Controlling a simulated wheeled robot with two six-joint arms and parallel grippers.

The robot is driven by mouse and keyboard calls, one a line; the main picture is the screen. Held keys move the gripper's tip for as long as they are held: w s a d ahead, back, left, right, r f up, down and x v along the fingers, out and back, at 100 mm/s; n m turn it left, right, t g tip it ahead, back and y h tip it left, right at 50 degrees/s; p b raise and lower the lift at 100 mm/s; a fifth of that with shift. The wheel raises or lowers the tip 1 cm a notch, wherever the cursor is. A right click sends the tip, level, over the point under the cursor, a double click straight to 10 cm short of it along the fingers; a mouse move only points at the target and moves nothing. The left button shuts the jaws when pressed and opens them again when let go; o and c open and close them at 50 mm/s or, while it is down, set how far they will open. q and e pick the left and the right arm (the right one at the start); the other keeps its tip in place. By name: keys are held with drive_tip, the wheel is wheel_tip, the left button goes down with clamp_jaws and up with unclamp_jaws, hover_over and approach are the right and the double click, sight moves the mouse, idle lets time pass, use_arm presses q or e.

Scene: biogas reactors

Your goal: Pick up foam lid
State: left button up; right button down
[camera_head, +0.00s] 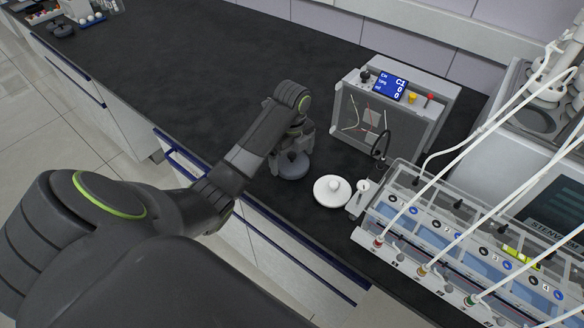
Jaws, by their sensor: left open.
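My right gripper is out of view.
A tester box with a blue display (392,88) stands behind. A reactor bath (450,240) with white tubes is at the right, and a small white item (362,192) lies beside the white lid.

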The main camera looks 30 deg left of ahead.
use_arm(q)
drive_tip(key=shift+f, duration=0.5)
drive_tip(key=shift+c, duration=0.4)
drive_tip(key=c, duration=0.7)
drive_tip(key=shift+o, duration=0.2)
drive_tip(key=shift+r, duration=0.1)
